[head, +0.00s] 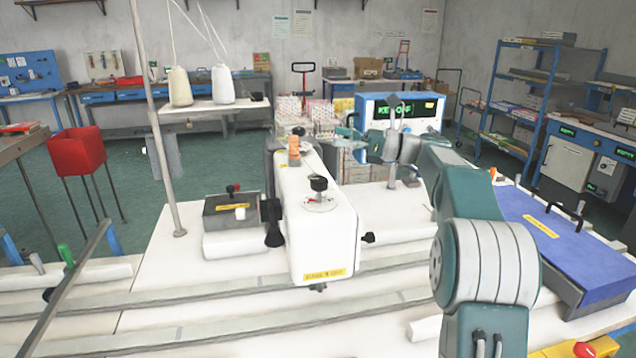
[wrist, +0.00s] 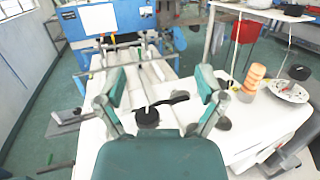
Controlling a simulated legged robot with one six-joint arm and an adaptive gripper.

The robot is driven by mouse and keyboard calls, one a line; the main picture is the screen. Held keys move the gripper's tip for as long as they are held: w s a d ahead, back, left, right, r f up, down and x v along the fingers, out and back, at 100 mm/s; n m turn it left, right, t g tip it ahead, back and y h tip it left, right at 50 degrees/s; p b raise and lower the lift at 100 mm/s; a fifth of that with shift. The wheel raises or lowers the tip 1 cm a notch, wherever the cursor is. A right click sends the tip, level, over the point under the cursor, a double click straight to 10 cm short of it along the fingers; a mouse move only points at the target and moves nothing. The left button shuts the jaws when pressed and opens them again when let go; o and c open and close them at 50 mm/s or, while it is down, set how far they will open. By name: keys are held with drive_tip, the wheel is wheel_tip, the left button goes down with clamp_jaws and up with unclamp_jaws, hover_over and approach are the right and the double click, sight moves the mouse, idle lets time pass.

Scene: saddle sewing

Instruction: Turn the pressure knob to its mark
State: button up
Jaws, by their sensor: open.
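A black knob (head: 319,184) stands on a round white dial plate (head: 320,203) on top of the white sewing machine head (head: 322,240). The plate has small markings, including red, too small to read. In the wrist view the knob (wrist: 299,73) and its plate (wrist: 288,92) are at the right edge, outside my fingers. My gripper (wrist: 160,88) is open and empty, its two teal fingers spread wide. In the head view my gripper (head: 350,142) is behind and to the right of the knob, apart from it.
An orange spool (head: 294,148) stands behind the knob. A grey box (head: 231,212) with a red-topped knob is left of the machine. Thread cones (head: 223,84) sit on a stand at left. A blue-fronted panel (head: 400,112) is behind. A black lever (wrist: 150,114) shows below my fingers.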

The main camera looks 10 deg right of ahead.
sight(318, 183)
drive_tip(key=s+d+f+m+t+h, duration=0.3)
drive_tip(key=s+f+m+t+h, duration=0.25)
drive_tip(key=s+f+t, duration=0.35)
drive_tip(key=w+a, duration=0.2)
drive_tip(key=w+a+g, duration=0.1)
drive_tip(key=w+a, duration=0.2)
drive_tip(key=w+a+f+g, duration=0.1)
drive_tip(key=w+a, duration=0.1)
drive_tip(key=w, duration=0.1)
drive_tip(key=shift+w+a, duration=0.15)
drive_tip(key=shift+a, duration=0.25)
drive_tip(key=shift+c, duration=0.3)
drive_tip(key=c, duration=1.1)
